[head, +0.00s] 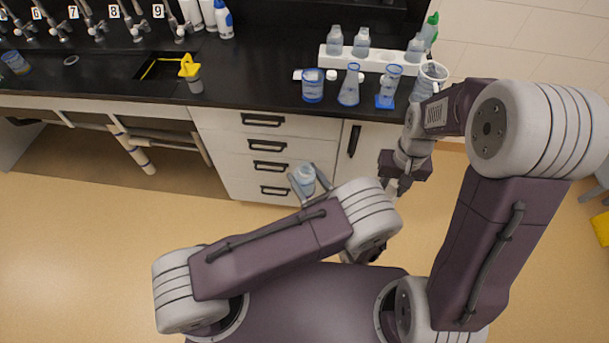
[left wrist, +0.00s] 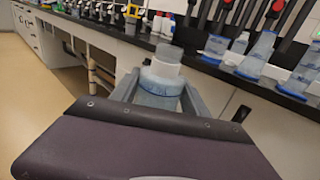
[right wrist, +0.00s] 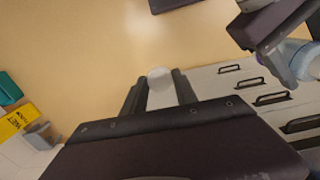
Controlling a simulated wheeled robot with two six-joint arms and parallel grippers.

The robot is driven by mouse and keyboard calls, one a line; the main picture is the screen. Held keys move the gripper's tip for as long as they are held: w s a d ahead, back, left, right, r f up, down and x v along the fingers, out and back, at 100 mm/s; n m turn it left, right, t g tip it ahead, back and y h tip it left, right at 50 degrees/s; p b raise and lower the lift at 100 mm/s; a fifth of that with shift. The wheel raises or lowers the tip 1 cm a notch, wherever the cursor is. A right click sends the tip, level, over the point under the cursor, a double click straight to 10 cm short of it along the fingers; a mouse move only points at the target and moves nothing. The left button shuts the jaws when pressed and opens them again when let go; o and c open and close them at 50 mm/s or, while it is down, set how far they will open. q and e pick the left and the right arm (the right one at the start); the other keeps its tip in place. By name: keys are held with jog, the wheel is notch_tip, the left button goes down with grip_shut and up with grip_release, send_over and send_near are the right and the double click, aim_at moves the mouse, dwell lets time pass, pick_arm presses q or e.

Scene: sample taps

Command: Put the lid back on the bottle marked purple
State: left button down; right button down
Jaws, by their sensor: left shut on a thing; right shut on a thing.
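My left gripper (head: 308,183) is shut on a clear bottle with bluish contents (head: 303,175), held in front of the drawers below counter height. The bottle also shows between the fingers in the left wrist view (left wrist: 160,88), roughly upright, with a pale, uncapped-looking neck. The bottle partly shows at that view's right edge.
The black counter (head: 265,85) carries a white rack (head: 375,63) with several bottles, a beaker (head: 313,88), flasks and a jug (head: 428,80). A sink with a yellow-topped object (head: 190,68) and numbered taps are to the left. Drawers (head: 265,145) stand close behind the held bottle.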

jog(key=w+a+r+n, duration=0.1)
jog(key=w+a+r, duration=0.3)
jog(key=a+r, duration=0.1)
notch_tip(320, 180, up, 7)
jog(key=n, duration=0.5)
send_over(305, 166)
jog(key=shift+f, duration=2.1)
jog(key=shift+f, duration=0.85)
jog(key=shift+f, duration=0.55)
